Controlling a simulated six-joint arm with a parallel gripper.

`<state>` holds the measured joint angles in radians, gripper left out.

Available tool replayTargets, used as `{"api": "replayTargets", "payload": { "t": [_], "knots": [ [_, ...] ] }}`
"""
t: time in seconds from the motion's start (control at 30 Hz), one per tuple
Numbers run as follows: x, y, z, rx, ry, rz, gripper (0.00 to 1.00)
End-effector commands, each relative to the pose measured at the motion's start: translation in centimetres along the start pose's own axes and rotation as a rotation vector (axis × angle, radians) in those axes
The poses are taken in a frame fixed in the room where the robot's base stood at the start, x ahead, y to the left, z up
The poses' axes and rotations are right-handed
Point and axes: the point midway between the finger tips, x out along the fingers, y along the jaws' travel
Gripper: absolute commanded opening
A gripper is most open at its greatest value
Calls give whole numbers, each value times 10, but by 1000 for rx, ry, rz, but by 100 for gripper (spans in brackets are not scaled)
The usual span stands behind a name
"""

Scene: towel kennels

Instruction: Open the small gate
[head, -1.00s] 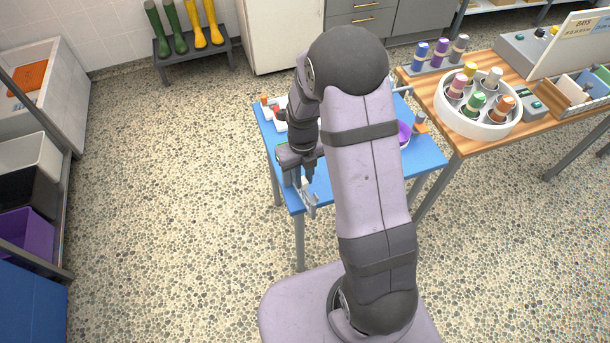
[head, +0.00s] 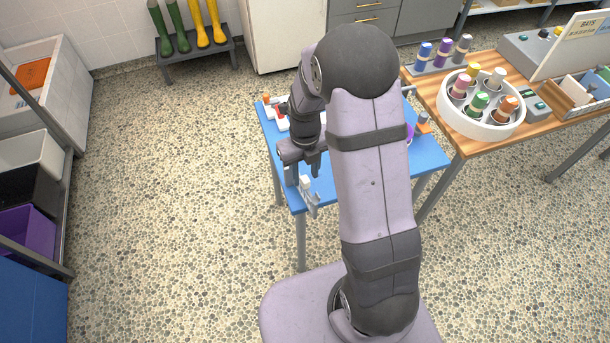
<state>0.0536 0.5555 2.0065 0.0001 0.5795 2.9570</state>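A small light-grey gate-like fixture (head: 312,199) with a white block (head: 305,182) stands at the near left corner of the blue table (head: 345,193). I take it to be the small gate; it is too small to tell how far it is open. My gripper (head: 304,172) points down just behind and above the white block. A narrow gap seems to lie between the gripper and the block. The fingers are small and dark, and their spacing is unclear. My arm hides much of the table's middle.
A red-and-white item (head: 282,119) and a small orange-topped item (head: 266,98) are at the table's back left. A purple item (head: 409,133) partly shows right of my arm. The wooden table (head: 440,88) with a round white tray (head: 446,110) stands at right.

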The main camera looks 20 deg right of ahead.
Motion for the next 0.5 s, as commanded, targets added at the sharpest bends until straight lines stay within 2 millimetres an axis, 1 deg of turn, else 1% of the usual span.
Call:
{"api": "replayTargets", "payload": {
  "t": [0.3,0.5],
  "knots": [
    [-39,0,1,0,-5,-1,36],
    [-55,0,0,0,-3,-1,36]
  ]
}}
